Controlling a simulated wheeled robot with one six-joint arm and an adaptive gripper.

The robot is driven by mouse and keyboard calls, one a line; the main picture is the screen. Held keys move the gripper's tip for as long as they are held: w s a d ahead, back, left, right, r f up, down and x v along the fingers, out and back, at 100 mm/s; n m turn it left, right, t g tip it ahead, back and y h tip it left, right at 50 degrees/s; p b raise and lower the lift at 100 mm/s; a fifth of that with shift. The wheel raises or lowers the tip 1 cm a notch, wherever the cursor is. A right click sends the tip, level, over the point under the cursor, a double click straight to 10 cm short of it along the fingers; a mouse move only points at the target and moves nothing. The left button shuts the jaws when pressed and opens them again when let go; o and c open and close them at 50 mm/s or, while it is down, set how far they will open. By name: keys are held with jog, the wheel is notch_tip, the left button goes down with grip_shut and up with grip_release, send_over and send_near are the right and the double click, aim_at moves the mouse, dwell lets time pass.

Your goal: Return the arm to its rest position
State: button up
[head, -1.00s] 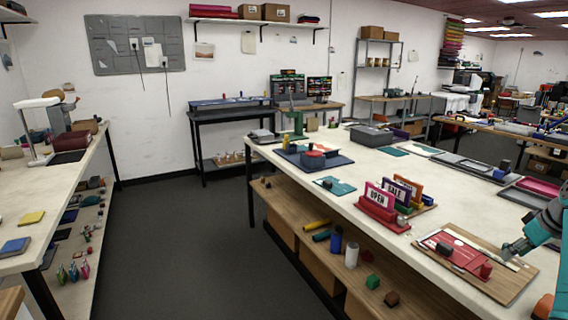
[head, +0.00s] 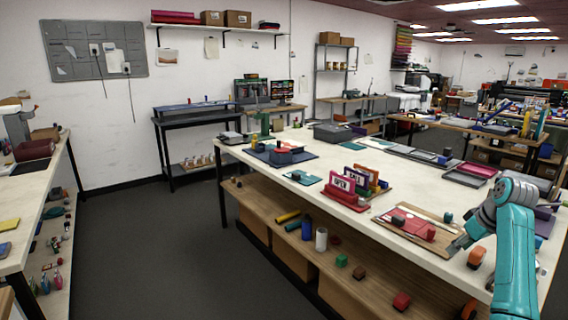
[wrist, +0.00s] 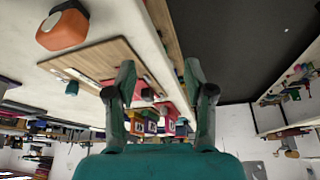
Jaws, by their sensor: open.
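My teal and grey arm (head: 512,235) comes in at the right of the head view, over the front right of the long white table (head: 345,238). My gripper (head: 455,248) is near the table's front edge, beside a wooden board (head: 440,238). In the wrist view my gripper (wrist: 160,82) shows its two dark fingers wide apart with nothing between them. The board (wrist: 80,68) shows beyond and to the left of the fingers there. A red sheet and small pieces (head: 408,222) lie on the board.
An orange and dark object (head: 477,257) sits on the table close to my gripper; it also shows in the wrist view (wrist: 62,28). Signs in stands (head: 345,190) stand left of the board. A shelf (head: 300,232) under the table holds several small items. Dark floor (head: 150,250) is free at left.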

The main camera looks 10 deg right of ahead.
jog(key=a+f+t, duration=0.1)
jog(key=a+f, duration=0.4)
jog(key=f, duration=0.3)
jog(key=a+f+m+h, duration=0.1)
jog(key=a+f, duration=0.4)
jog(key=f, duration=0.3)
jog(key=a+f+t, duration=0.1)
jog(key=a+f, duration=0.4)
jog(key=f, duration=0.3)
jog(key=s+a+f+m+t+h, duration=0.1)
jog(key=s+a+f+t, duration=0.1)
jog(key=s+a+f, duration=1.15)
jog(key=s+a+r+t, duration=0.1)
jog(key=s+a+r, duration=0.1)
jog(key=s+a, duration=0.6)
jog(key=s+a+r+t, duration=0.25)
jog(key=s+a, duration=0.25)
jog(key=s, duration=0.6)
jog(key=s+a+r+t, duration=0.1)
jog(key=s+a+r, duration=0.1)
jog(key=s+r, duration=0.6)
jog(key=s+a+r+t+y, duration=0.1)
jog(key=s+a+r, duration=0.2)
jog(key=s+r, duration=0.5)
notch_tip(320, 180, up, 2)
jog(key=shift+s+r+n+y, duration=0.15)
jog(key=shift+s+n+y, duration=0.15)
jog(key=shift+s, duration=0.1)
